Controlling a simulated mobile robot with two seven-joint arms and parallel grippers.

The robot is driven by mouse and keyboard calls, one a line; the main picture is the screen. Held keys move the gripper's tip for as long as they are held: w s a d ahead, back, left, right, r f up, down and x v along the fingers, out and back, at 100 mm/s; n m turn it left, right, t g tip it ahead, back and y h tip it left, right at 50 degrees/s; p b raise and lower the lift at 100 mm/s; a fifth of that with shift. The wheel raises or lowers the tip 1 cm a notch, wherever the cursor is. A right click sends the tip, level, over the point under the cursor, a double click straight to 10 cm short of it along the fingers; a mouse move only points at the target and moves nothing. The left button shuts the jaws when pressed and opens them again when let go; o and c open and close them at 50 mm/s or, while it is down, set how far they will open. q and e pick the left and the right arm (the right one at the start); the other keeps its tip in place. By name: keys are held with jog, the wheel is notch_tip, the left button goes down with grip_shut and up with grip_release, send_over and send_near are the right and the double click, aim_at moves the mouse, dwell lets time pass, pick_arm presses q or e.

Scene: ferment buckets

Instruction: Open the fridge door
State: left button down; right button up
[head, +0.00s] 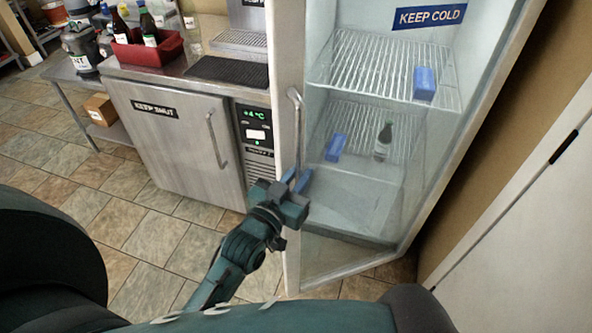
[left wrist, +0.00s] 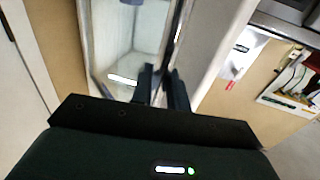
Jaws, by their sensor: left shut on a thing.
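The tall fridge has a glass door with a pale metal frame (head: 286,60) and a vertical bar handle (head: 295,115) on its left side. I cannot tell whether the door is fully closed or slightly ajar. My left gripper (head: 298,181) is shut on the lower part of the handle; its fingers hide the grasped part. In the left wrist view, the two dark fingers (left wrist: 164,88) point at the door's edge, with the glass to their left. My right gripper is not in view.
Behind the glass are wire shelves (head: 365,62), blue blocks (head: 424,84) and a bottle (head: 383,141). A low steel cabinet (head: 170,135) stands left of the fridge, with a red crate (head: 146,50) of bottles on top. Tiled floor (head: 100,215) is clear at left.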

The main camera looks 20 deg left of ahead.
pick_arm(q)
jog(key=shift+s+d, duration=0.2)
jog(key=shift+d, duration=0.2)
jog(key=c, duration=1.5)
grip_release()
jog(key=shift+w, duration=0.1)
jog(key=shift+o, duration=0.2)
jog(key=shift+a, duration=0.1)
jog(key=s+a+b, duration=0.2)
jog(key=s, duration=1.1)
